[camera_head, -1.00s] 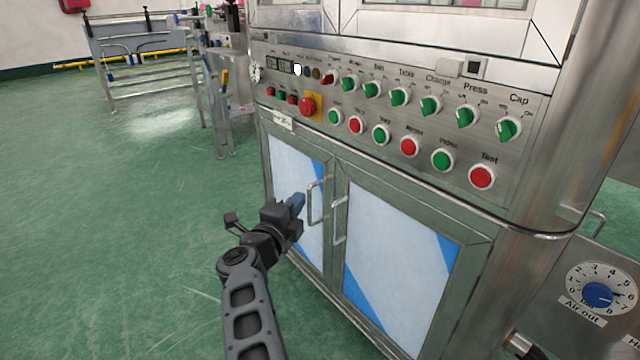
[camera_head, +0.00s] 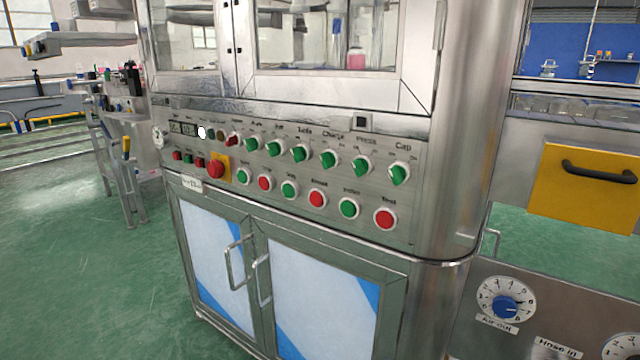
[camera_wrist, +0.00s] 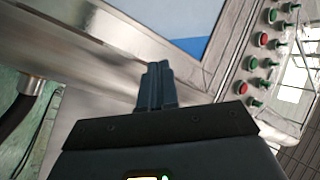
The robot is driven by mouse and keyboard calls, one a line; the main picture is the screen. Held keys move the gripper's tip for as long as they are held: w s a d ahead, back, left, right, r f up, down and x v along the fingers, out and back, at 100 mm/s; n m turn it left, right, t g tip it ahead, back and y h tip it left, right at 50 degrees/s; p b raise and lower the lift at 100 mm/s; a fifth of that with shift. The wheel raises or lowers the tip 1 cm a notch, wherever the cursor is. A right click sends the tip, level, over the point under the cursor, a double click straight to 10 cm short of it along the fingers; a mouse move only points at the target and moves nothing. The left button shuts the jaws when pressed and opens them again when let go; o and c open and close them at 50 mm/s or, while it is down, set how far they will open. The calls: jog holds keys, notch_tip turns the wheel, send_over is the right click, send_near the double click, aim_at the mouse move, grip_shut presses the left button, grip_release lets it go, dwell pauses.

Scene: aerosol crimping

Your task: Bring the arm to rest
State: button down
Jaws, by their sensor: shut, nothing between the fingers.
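My gripper (camera_wrist: 157,85) shows only in the wrist view, with its two dark fingers shut together and nothing between them. In the wrist view the fingers point toward a steel surface and a cabinet door (camera_wrist: 190,20) with a white and blue panel; whether they touch anything cannot be told. The control panel (camera_wrist: 270,70) with its green and red buttons lies to the right of the fingers there. In the head view my arm and gripper are out of the picture.
The steel machine fills the head view, with its control panel (camera_head: 300,222) above two cabinet doors with handles (camera_head: 262,280). A blue air dial (camera_head: 505,306) sits at lower right, and a yellow panel with a black handle (camera_head: 585,185) at right. Green floor (camera_head: 90,260) is open at left.

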jog(key=s+d+n+g+y, duration=0.1)
jog(key=s+d+n, duration=0.3)
jog(key=s, duration=0.7)
jog(key=s+d+n+g+y, duration=0.1)
jog(key=s+d+n, duration=0.1)
jog(key=s+d, duration=0.6)
jog(key=s+a+r+n+g, duration=0.1)
jog(key=s+r, duration=0.3)
jog(key=s, duration=0.5)
jog(key=s+a+r+n+g, duration=0.1)
jog(key=s+r, duration=0.3)
jog(key=s, duration=0.6)
jog(key=s+r+p, duration=0.2)
jog(key=r+p, duration=1)
jog(key=r, duration=0.3)
jog(key=s+a+r+n+g+h+p, duration=0.1)
jog(key=s+r+p, duration=0.1)
jog(key=r+p, duration=1.1)
notch_tip(320, 180, up, 2)
jog(key=shift+s+r+h, duration=0.25)
jog(key=shift+s+h, duration=0.05)
